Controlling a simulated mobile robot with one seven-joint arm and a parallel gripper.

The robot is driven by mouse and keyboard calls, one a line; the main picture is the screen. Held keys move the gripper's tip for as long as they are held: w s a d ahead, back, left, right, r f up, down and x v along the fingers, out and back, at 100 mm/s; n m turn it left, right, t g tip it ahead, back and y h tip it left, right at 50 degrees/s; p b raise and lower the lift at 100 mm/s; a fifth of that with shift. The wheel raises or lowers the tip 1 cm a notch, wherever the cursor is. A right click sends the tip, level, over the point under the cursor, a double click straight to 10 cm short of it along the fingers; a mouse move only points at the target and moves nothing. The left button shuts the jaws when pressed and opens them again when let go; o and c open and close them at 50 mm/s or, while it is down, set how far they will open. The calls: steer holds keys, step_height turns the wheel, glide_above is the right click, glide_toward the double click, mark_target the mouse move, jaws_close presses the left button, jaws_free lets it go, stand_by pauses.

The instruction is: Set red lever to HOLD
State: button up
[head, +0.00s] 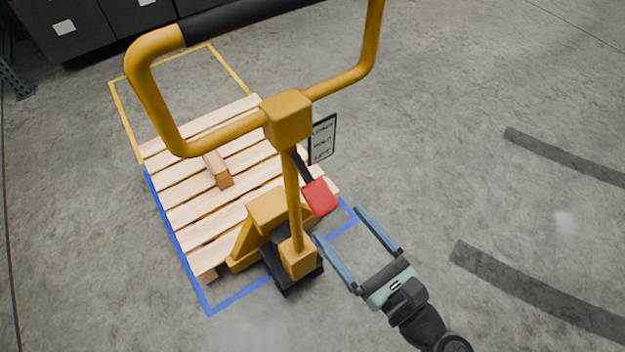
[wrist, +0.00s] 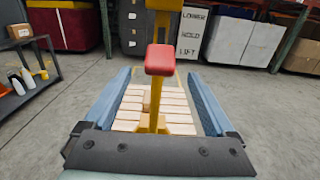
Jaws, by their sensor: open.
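The red lever (head: 319,196) is a red grip on a dark arm on the right side of the yellow pallet jack's column (head: 292,205). In the wrist view the red lever (wrist: 160,60) shows ahead, centred between my fingers. A sign (head: 322,139) beside the column reads LOWER, HOLD, LIFT from top to bottom; it is clearer in the wrist view (wrist: 192,34). The red grip appears level with the lower part of the sign in the wrist view. My gripper (head: 349,227) is open and empty, just below and right of the lever, apart from it.
The yellow looped handle (head: 150,90) rises above the lever. Dark bins (head: 60,30) stand at the back left. Floor to the right is clear.

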mark_target(313, 189)
steer(key=x, duration=1)
steer(key=shift+c, duration=0.2)
jaws_close()
